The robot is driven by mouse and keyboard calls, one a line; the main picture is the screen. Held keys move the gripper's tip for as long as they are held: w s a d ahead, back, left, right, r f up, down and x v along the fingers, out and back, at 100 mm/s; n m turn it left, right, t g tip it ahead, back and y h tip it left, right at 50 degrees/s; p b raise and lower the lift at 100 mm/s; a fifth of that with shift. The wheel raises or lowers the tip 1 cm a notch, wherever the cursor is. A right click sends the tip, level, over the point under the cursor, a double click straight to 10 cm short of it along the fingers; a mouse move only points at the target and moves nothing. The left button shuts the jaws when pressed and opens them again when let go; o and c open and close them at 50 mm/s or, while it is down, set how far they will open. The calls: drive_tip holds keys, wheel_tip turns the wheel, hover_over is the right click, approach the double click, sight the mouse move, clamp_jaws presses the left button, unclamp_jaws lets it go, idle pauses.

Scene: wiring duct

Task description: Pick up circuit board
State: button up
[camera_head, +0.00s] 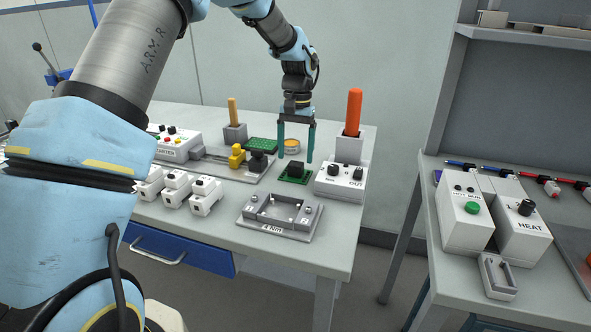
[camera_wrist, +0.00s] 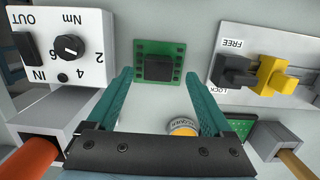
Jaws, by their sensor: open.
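A small green circuit board (camera_head: 296,174) with a black square block on top lies on the table, left of the white control box. In the wrist view the green board (camera_wrist: 143,67) with its black block lies ahead of the fingertips, between their lines. My gripper (camera_head: 296,155) is open and empty above the board, fingers pointing down; in the wrist view the teal fingers (camera_wrist: 164,72) are spread apart. A second green board (camera_head: 262,145) lies further back, and part of it shows at the lower right in the wrist view (camera_wrist: 240,126).
A white box with a knob (camera_head: 341,181) stands close to the board's right. A grey fixture (camera_head: 281,217) lies in front. The yellow and black clamp (camera_head: 238,157) is to the left. Orange-handled (camera_head: 354,112) and wooden-handled (camera_head: 233,112) tools stand in holders behind; a round tin (camera_head: 292,146) sits nearby.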

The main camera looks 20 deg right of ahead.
sight(296, 164)
drive_tip(key=f, duration=0.2)
drive_tip(key=f+p, duration=0.1)
drive_tip(key=f, duration=0.1)
drive_tip(key=shift+s+a, duration=0.1)
drive_tip(key=shift+s, duration=0.15)
drive_tip(key=shift+c, duration=0.3)
clamp_jaws()
